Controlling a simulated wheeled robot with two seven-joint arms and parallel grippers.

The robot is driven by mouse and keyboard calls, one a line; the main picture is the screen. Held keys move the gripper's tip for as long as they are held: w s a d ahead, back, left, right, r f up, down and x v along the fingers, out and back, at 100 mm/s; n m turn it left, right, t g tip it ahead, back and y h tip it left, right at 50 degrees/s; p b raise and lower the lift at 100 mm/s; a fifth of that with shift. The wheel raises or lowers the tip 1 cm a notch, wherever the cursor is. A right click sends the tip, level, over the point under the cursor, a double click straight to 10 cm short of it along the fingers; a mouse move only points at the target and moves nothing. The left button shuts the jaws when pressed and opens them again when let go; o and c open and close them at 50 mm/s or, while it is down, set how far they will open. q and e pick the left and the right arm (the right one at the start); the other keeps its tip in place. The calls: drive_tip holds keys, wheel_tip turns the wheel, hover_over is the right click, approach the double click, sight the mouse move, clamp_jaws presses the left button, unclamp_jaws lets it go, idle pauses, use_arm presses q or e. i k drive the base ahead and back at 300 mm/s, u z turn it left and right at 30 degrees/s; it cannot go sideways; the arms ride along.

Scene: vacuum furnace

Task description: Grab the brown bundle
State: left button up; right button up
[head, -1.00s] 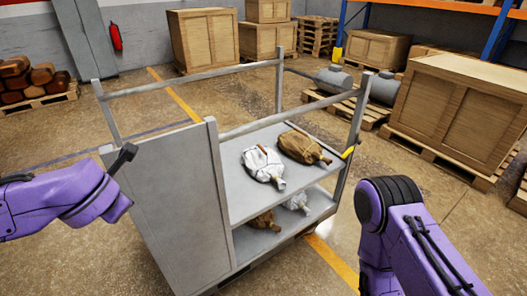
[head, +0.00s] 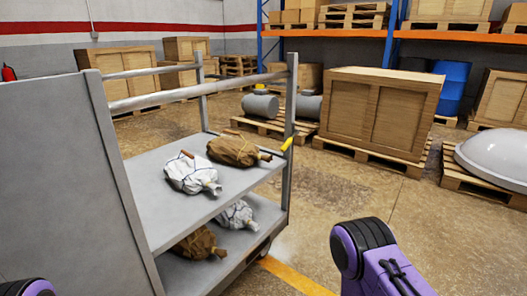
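A brown bundle (head: 236,150) lies on the upper shelf of the grey cart (head: 158,212), toward its far right corner. A white bundle (head: 191,174) lies beside it, nearer to me. On the lower shelf are a second brown bundle (head: 198,243) and a second white bundle (head: 237,214), both partly hidden by the upper shelf. My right arm shows at the lower right, apart from the cart, with its gripper out of the picture. Only a small purple and black piece of my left arm shows at the bottom left corner. No gripper touches any bundle.
The cart's posts and rails (head: 288,125) frame the shelves, and a tall panel (head: 62,170) closes its left end. Open floor (head: 350,215) lies right of the cart. Behind are a large wooden crate (head: 372,112), grey tanks (head: 262,106) and a white dome (head: 497,158) on a pallet.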

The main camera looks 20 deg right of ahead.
sight(226, 150)
drive_tip(key=z, duration=0.7)
drive_tip(key=i, duration=0.7)
drive_tip(key=z, duration=0.5)
drive_tip(key=i, duration=0.9)
drive_tip(key=u, duration=0.3)
